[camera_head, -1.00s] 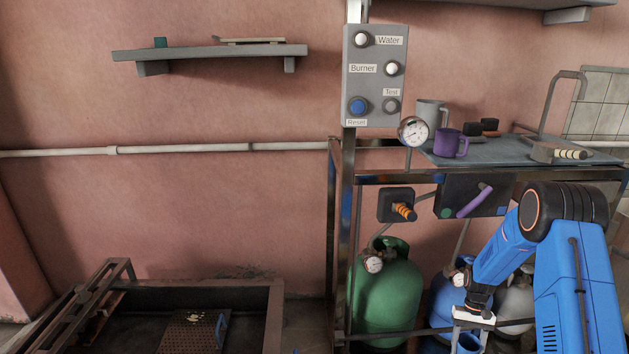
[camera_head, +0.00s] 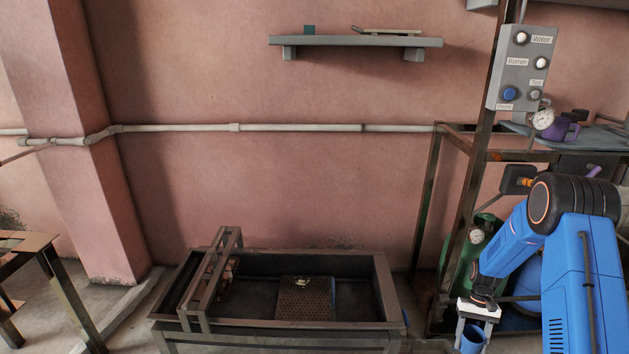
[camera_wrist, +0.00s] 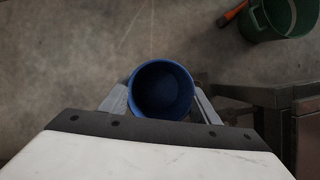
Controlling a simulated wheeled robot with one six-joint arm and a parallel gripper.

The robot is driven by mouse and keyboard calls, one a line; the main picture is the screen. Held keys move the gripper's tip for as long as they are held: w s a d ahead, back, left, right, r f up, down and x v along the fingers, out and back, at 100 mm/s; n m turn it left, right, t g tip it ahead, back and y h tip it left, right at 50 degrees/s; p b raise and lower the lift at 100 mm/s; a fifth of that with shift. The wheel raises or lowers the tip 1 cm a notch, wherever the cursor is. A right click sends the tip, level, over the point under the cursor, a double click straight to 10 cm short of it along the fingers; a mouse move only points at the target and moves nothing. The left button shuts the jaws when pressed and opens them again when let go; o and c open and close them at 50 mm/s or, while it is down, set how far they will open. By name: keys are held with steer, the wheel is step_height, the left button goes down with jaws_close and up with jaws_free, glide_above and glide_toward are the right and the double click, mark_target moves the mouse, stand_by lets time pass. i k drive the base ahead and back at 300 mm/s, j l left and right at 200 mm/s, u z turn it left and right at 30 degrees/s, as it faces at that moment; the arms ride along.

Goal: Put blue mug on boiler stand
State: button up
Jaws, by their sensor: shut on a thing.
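My gripper (camera_head: 474,328) is shut on the blue mug (camera_head: 472,341) at the lower right of the head view. In the wrist view the blue mug (camera_wrist: 161,88) sits between the two fingers. Its round opening faces the camera, and its inside looks empty. The mug hangs above the floor, apart from other things. No stand is clearly marked as the boiler stand, so I cannot tell which one it is.
A low metal trough (camera_head: 270,335) with a perforated plate stands left of my gripper. A metal rack (camera_head: 428,215) with a green tank (camera_head: 470,250) is on the right. A brown frame table (camera_head: 40,250) is far left. A green bucket (camera_wrist: 275,18) lies beyond the mug.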

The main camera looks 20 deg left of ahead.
mark_target(38, 242)
steer(key=k+j+u, duration=0.15)
steer(key=j, duration=0.2)
steer(key=k+j+u, duration=0.15)
steer(key=j, duration=0.2)
steer(key=k+j+u, duration=0.1)
steer(key=j, duration=0.3)
steer(key=k+j+u, duration=0.15)
steer(key=j, duration=0.25)
steer(key=j+u, duration=0.15)
steer(key=j, duration=0.2)
steer(key=j+u, duration=0.3)
steer(key=j, duration=0.65)
steer(key=i+j+u, duration=0.1)
steer(key=i, duration=0.25)
steer(key=i+j+u, duration=0.1)
steer(key=i, duration=0.25)
